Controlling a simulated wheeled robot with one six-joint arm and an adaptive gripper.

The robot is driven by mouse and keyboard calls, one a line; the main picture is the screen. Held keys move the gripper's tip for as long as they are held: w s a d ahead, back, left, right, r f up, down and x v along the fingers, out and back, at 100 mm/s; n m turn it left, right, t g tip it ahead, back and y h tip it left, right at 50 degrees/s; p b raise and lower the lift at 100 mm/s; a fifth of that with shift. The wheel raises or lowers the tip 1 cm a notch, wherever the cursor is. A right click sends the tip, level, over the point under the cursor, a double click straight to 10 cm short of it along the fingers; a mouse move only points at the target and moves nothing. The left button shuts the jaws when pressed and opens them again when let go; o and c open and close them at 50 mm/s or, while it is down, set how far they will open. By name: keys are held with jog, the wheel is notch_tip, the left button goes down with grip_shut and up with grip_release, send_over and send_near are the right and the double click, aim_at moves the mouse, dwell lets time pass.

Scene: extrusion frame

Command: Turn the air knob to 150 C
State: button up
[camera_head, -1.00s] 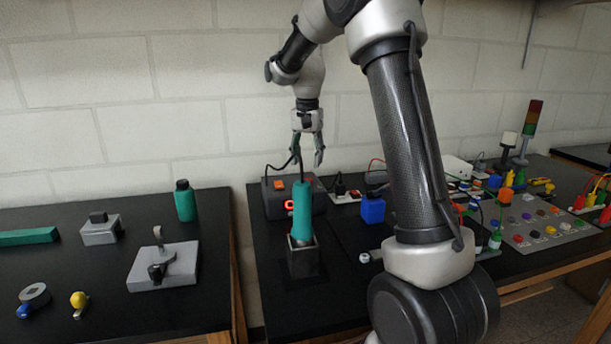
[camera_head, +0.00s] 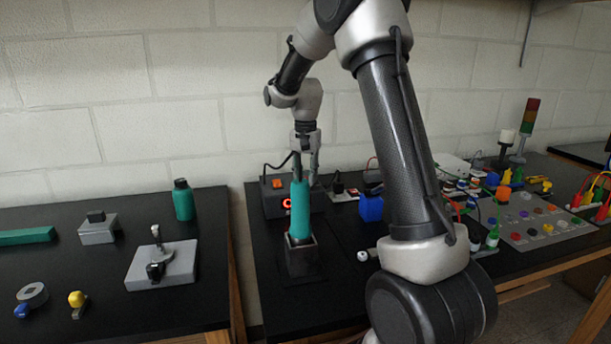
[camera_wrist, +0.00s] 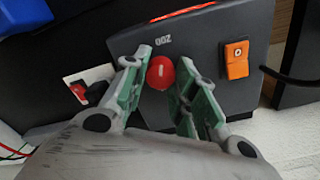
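The dark grey station box (camera_head: 271,208) stands at the back of the right bench, behind the green handle (camera_head: 301,208) in its stand. In the wrist view, a round red knob (camera_wrist: 161,72) sits on the box face (camera_wrist: 205,45), with an upside-down "200" marking beside it. My gripper (camera_wrist: 163,66) is open, its green-padded fingers on either side of the knob; I cannot tell if they touch it. In the head view my gripper (camera_head: 306,166) is lowered at the box, partly hidden by the green handle. The knob's pointer is not visible.
An orange switch (camera_wrist: 236,60) is beside the knob on the box face. A blue block (camera_head: 370,208) stands to the right. A red glowing mark (camera_head: 287,203) shows left of the handle. My arm covers part of the right bench.

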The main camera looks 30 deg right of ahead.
dwell(0.3)
jog(key=n, duration=0.4)
jog(key=shift+n, duration=0.4)
jog(key=n, duration=0.5)
jog(key=shift+n, duration=0.3)
jog(key=n, duration=0.4)
jog(key=shift+a, duration=0.1)
jog(key=n, duration=0.5)
jog(key=shift+n, duration=0.3)
jog(key=o, duration=1)
